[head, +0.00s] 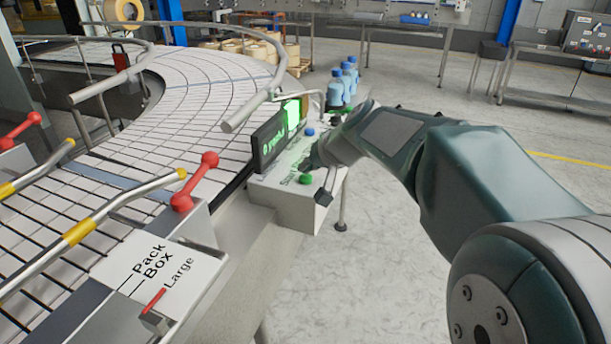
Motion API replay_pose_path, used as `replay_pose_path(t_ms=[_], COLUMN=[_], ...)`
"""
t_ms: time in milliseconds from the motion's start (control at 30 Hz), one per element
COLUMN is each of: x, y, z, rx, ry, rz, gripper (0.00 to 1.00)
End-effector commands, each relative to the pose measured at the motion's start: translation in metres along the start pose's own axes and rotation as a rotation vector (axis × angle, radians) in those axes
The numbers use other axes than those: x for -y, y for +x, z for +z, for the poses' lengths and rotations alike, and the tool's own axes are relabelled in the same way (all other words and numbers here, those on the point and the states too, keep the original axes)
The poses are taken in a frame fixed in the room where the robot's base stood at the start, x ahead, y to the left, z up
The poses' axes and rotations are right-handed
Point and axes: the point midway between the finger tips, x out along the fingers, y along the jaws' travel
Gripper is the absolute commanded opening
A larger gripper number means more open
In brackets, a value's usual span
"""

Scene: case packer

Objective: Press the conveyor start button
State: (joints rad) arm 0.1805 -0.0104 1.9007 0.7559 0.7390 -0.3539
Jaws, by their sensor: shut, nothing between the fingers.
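A pale control box (272,190) stands at the conveyor's edge, with a dark display (268,148) showing green at its back. A green button (305,179) is on the top near the front, and a blue button (310,131) is farther back. The markings on the box are too small to read. My gripper (311,163) is shut and empty, low over the top of the box, just behind the green button in the picture. I cannot tell whether its tip touches the surface. Part of the top is hidden behind it.
The curved conveyor (205,85) with metal guide rails fills the left. A "Pack Box Large" panel (185,260) and a red-knobbed lever (195,182) are in the near left. Blue bottles (337,92) stand behind the control box. Open floor lies to the right.

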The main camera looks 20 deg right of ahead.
Motion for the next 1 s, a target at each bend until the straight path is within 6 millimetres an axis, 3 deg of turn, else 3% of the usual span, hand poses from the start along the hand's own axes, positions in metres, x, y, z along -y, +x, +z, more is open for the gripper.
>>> replay_pose_path(t_ms=[467, 1000], x=[0.005, 0.027], y=[-0.007, -0.038], z=[-0.005, -0.028], rx=[-0.002, -0.003], ry=[0.000, -0.001], rz=[0.000, 0.000], gripper=[0.00, 0.00])
